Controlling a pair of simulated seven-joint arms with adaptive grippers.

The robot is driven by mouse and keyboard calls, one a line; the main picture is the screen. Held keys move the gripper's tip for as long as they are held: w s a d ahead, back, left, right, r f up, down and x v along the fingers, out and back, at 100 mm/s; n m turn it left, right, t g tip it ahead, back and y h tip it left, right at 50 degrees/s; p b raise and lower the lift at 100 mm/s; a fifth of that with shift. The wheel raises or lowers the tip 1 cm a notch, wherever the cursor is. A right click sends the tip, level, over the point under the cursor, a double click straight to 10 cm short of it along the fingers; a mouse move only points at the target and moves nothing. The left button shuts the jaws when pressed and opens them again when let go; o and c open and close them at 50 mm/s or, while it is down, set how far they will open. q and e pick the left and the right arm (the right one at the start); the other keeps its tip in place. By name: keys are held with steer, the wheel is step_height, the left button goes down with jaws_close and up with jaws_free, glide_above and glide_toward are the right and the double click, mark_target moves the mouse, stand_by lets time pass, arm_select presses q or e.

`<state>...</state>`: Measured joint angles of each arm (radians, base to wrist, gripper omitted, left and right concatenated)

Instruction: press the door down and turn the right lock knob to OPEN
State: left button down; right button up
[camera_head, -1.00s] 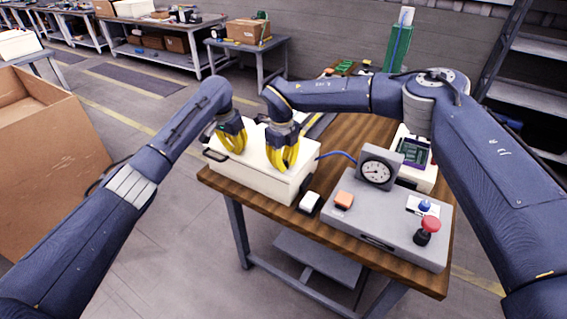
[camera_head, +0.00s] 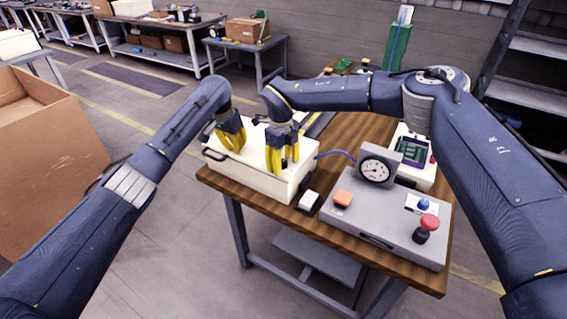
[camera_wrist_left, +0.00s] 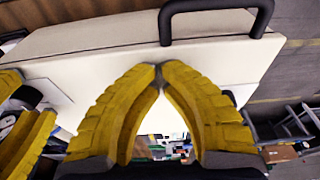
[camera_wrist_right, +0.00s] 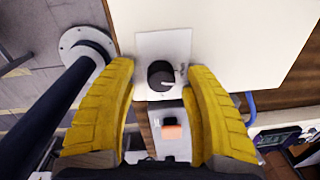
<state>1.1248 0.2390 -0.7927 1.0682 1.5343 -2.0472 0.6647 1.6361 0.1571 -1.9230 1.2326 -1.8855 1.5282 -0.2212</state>
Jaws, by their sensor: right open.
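The white box (camera_head: 250,172) stands on the wooden table, its door on top with a black handle (camera_wrist_left: 215,12). My left gripper (camera_head: 238,150) is at the door near the handle, its fingertips together in the left wrist view (camera_wrist_left: 160,72); nothing shows between them, and contact is hard to tell. My right gripper (camera_head: 282,168) is over the box's nearer right part. In the right wrist view its fingers (camera_wrist_right: 162,70) are apart, either side of the black lock knob (camera_wrist_right: 160,75). The knob sits on a pale plate, its white pointer mark towards the right. Lettering is unreadable.
A grey console (camera_head: 388,217) with a dial gauge (camera_head: 375,171) and a red button (camera_head: 429,221) stands right of the box. A small white-topped switch (camera_head: 309,200) lies between. A blue cable (camera_head: 336,154) runs from the box. A cardboard box (camera_head: 45,160) is at left.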

mark_target(282, 163)
steer(key=shift+r, duration=0.1)
step_height(282, 163, up, 12)
steer(key=shift+s+a, duration=0.2)
stand_by(0.3)
stand_by(0.4)
steer(key=f+m, duration=0.1)
steer(key=f, duration=0.7)
steer(key=f+m, duration=0.1)
steer(key=f, duration=0.3)
steer(key=shift+w+d+f+m, duration=0.1)
steer(key=shift+w+d+m, duration=0.05)
steer(key=shift+w+m, duration=0.15)
